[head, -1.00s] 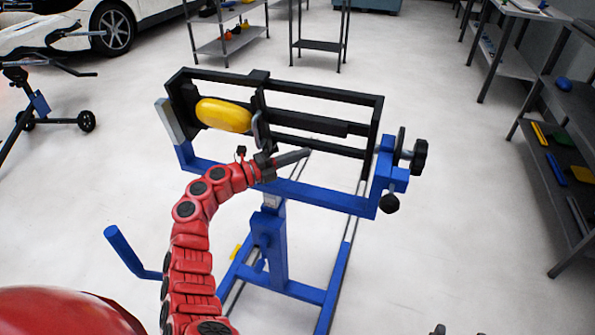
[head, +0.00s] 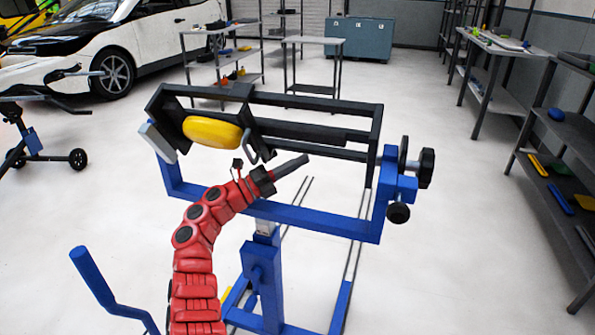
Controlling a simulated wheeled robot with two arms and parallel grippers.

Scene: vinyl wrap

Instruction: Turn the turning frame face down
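The turning frame is a black rectangular frame (head: 345,104) held in a blue U-shaped bracket (head: 310,217) on a blue stand. It looks tilted, with its long sides running left to right. A yellow oval piece (head: 212,132) sits on its left part, beside a metal hook-shaped handle. Black knobs (head: 427,168) are at its right pivot. My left gripper (head: 292,167), on the red arm, is just in front of the frame's lower middle. Its dark fingers show as a single bar, so its opening is unclear. No contact with the frame can be made out. My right gripper is out of view.
A blue bent bar (head: 98,285) sticks up at lower left. Shelves with tools (head: 570,150) line the right side. A white car (head: 110,45), a small table (head: 313,41) and a teal cabinet (head: 358,38) stand behind.

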